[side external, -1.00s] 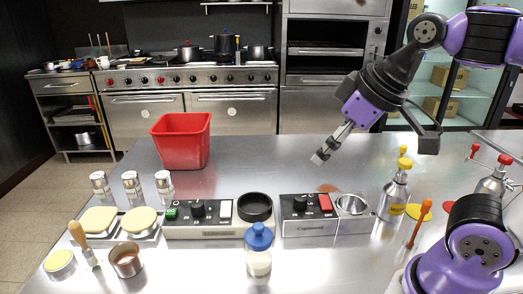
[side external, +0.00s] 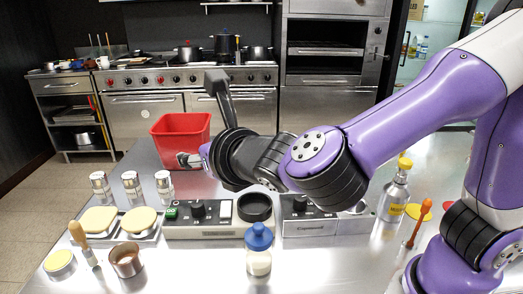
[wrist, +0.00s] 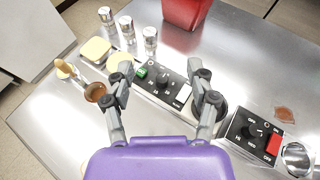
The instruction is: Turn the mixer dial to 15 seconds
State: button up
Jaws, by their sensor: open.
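Two control units stand on the steel counter, each with a black dial. The left unit (side external: 215,233) has a green button, a black dial (side external: 198,209), a white switch and a black ring-shaped holder. The right unit (side external: 318,228) has a dial (wrist: 253,130), a red switch and a metal cup; my arm partly covers it in the side view. The small dial markings are too blurred to read surely. My gripper (side external: 188,160) is in front of the red bin in the side view. In the wrist view my gripper (wrist: 167,93) is open and empty, its fingers spread above the left unit.
A red bin (side external: 180,138) stands behind. Several shakers (side external: 132,184) and yellow-topped trays (side external: 98,219) are at the left. A blue-capped jar (side external: 259,250) stands in front of the units. A spray bottle (side external: 394,196) and an orange-handled tool (side external: 417,225) are at the right.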

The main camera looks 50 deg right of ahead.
send_near(199, 206)
jog(key=x, duration=1.1)
grip_shut()
